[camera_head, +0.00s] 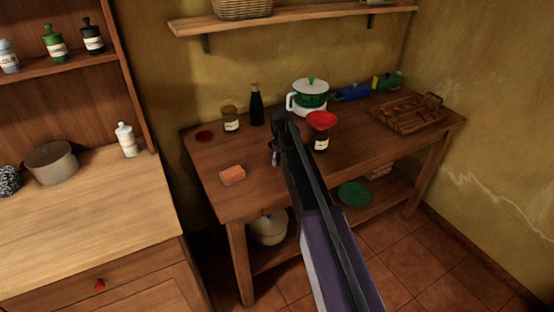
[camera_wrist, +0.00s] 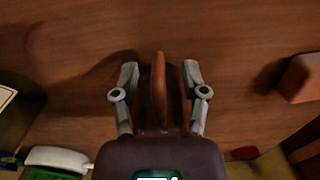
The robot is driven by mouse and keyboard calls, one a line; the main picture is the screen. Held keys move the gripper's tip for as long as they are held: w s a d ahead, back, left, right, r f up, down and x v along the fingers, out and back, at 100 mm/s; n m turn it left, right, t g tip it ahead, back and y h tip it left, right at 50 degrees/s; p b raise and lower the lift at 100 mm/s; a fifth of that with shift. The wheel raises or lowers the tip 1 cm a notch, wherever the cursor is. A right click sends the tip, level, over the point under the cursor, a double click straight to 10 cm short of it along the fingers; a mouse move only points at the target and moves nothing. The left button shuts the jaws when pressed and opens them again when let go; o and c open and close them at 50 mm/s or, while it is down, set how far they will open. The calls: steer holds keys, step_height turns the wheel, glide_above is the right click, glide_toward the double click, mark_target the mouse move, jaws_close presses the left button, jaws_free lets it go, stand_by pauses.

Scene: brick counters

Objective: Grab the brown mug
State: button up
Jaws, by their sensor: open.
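In the wrist view, my gripper (camera_wrist: 160,78) is open, with one finger on each side of a narrow upright brown piece (camera_wrist: 158,88). It looks like the brown mug's handle or edge; whether either finger touches it is unclear. More brown shows beside the right finger. The rest of the mug is hidden behind my gripper's body. In the head view, my gripper (camera_head: 276,152) is low over the wooden table (camera_head: 300,172), partly hidden by my arm. I cannot make out the mug there.
An orange block (camera_head: 232,175) lies left of my gripper. A dark bottle (camera_head: 256,104), a small jar (camera_head: 230,120) and a green-white pot (camera_head: 310,96) stand behind.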

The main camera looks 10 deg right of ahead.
stand_by(0.4)
jaws_close()
steer(key=shift+r, duration=0.15)
step_height(320, 180, up, 3)
steer(key=p, duration=0.3)
steer(key=shift+r+p, duration=0.2)
steer(key=shift+p, duration=0.2)
steer(key=s+d, duration=0.2)
steer(key=s, duration=0.5)
steer(key=s+d+r+p, duration=0.1)
steer(key=s, duration=0.7)
steer(key=shift+s+d+r, duration=0.15)
steer(key=shift+s+d, duration=0.15)
steer(key=shift+d, duration=0.1)
